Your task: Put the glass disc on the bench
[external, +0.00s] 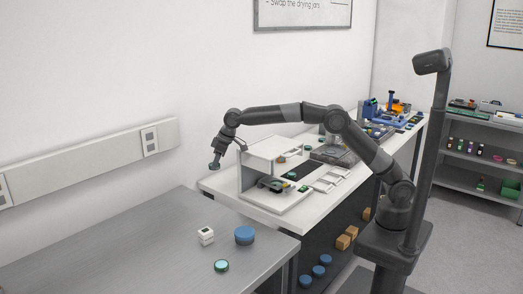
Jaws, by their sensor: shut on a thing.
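My gripper (215,164) is at the far left end of my outstretched arm, pointing down. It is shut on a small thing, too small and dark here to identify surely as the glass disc. It is in the air, left of the white instrument and beyond the grey metal table. A small round disc with a pale teal top (221,265) lies flat on the grey table (130,255). The white-topped bench (232,186) stands behind and to the right, carrying the white box-shaped instrument (262,160).
A blue round container (244,235) and a white block (206,235) stand on the grey table, whose left part is clear. Trays (335,155) and blue equipment (372,112) crowd the bench further back. Shelves (480,160) stand at the far right.

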